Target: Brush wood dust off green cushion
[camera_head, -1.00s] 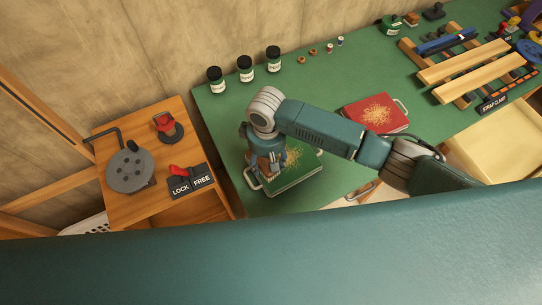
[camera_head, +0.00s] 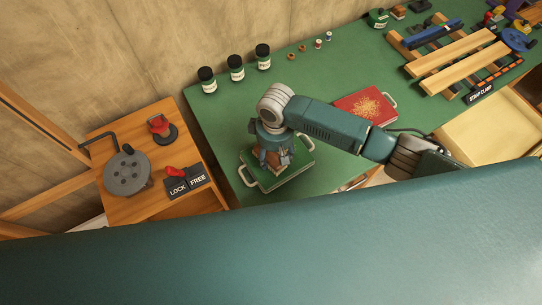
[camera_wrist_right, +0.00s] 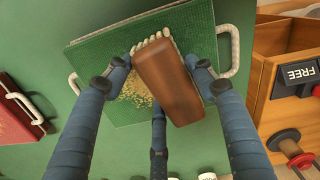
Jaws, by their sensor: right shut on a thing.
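The green cushion (camera_head: 290,175) is a flat square pad with white handles, lying on the green bench top near its front left corner. In the right wrist view the cushion (camera_wrist_right: 110,50) carries a patch of pale wood dust (camera_wrist_right: 136,92) beside the brush. My right gripper (camera_head: 272,157) is over the cushion, fingers down. In the wrist view this gripper (camera_wrist_right: 162,82) is shut on a brown wooden brush (camera_wrist_right: 170,88) with pale bristles at its far edge. The bristles seem at the cushion's surface; exact contact is unclear. The arm hides part of the cushion in the head view. My left gripper is not in view.
A red cushion (camera_head: 350,104) with dust lies to the right on the bench. Several dark jars (camera_head: 236,69) stand behind. A wooden side stand with a lock/free switch (camera_head: 184,182) is at the left. A slatted clamp rack (camera_head: 460,66) is far right.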

